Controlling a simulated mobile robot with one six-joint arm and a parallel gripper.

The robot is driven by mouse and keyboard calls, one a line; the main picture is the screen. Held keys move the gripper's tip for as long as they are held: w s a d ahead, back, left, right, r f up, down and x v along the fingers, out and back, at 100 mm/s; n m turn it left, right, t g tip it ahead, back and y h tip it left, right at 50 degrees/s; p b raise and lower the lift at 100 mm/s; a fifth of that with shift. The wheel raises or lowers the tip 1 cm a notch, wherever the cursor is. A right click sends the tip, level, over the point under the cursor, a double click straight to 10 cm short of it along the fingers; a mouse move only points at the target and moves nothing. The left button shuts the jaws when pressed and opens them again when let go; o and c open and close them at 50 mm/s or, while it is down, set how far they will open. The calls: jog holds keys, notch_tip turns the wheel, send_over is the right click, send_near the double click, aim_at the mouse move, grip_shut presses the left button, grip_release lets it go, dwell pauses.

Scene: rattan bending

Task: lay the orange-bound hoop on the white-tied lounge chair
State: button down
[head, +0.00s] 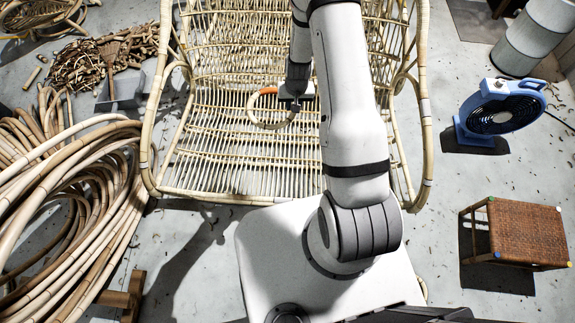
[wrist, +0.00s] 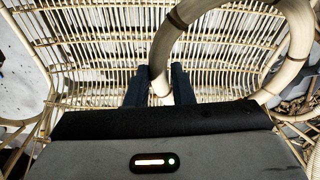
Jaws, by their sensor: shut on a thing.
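The rattan lounge chair (head: 215,165) stands in front of me, with white ties on its armrests. In the head view a small hoop with an orange binding (head: 266,91) hangs at my gripper (head: 293,103), above the chair's slatted seat. My gripper is shut on the hoop. In the wrist view my gripper (wrist: 160,85) has its two dark fingers around the hoop's rim, and the hoop (wrist: 298,45) rises up and to the right. The orange binding is not seen in the wrist view. My arm hides part of the chair's right side in the head view.
Coiled rattan poles (head: 70,200) lie at the left. A heap of short cane pieces (head: 105,55) is behind them. A blue fan (head: 500,108), a woven stool (head: 528,232) and a pale cylinder (head: 533,38) stand at the right. Floor around the stool is mostly clear.

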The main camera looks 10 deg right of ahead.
jog(key=m+b, duration=0.2)
jog(key=b, duration=1.8)
send_over(302, 167)
notch_tip(302, 167, down, 35)
jog(key=shift+h, duration=0.3)
notch_tip(302, 167, down, 10)
jog(key=b, duration=0.4)
jog(key=shift+a, duration=0.15)
jog(key=shift+f+b, duration=0.15)
jog(key=shift+b, duration=0.2)
jog(key=c, duration=1.3)
grip_release()
jog(key=shift+o, duration=0.2)
